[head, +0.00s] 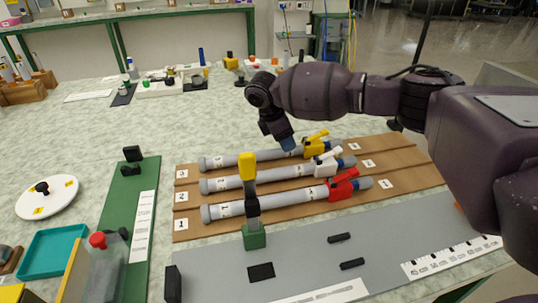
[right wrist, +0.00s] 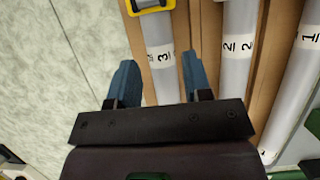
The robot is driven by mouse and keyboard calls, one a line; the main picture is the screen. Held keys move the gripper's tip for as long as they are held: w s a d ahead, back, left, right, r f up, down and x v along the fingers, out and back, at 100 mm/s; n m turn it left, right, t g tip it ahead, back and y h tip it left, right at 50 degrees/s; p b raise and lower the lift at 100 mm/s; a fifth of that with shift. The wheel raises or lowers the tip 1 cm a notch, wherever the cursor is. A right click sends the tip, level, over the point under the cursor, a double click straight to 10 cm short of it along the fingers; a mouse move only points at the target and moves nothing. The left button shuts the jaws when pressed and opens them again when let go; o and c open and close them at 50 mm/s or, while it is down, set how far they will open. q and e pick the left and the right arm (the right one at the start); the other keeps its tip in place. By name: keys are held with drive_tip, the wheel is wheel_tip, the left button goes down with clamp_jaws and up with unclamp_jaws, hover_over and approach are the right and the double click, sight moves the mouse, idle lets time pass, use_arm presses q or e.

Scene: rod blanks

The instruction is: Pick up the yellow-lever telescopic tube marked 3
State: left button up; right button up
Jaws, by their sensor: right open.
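The yellow-lever tube marked 3 (head: 225,161) lies at the back of a brown slotted board (head: 410,170), its yellow lever (head: 317,137) toward the right end. In the right wrist view the tube (right wrist: 160,50) shows its label 3 and part of the yellow lever (right wrist: 150,5). My right gripper (head: 289,144) is over this tube, left of the lever. In the right wrist view its blue fingers (right wrist: 159,78) are apart, with the tube between them in the picture and nothing gripped. Whether the fingers reach down beside the tube cannot be told. My left gripper is not in view.
The white-lever tube marked 2 (head: 230,183) and red-lever tube marked 1 (head: 290,200) lie parallel in front. A yellow-topped post (head: 250,185) on a green block stands before them. A green strip (head: 120,220) lies left. The bench behind the board is mostly clear.

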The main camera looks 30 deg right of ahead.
sight(309, 149)
drive_tip(key=b+x, duration=0.1)
drive_tip(key=x, duration=0.3)
drive_tip(key=shift+d+f, duration=0.1)
drive_tip(key=shift+f, duration=0.1)
drive_tip(key=shift+s+r, duration=0.1)
drive_tip(key=c, duration=0.4)
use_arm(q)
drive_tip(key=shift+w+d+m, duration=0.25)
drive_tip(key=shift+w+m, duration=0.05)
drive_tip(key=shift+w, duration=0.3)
use_arm(e)
drive_tip(key=shift+c, duration=0.3)
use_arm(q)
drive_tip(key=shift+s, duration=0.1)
use_arm(e)
drive_tip(key=shift+r, duration=0.1)
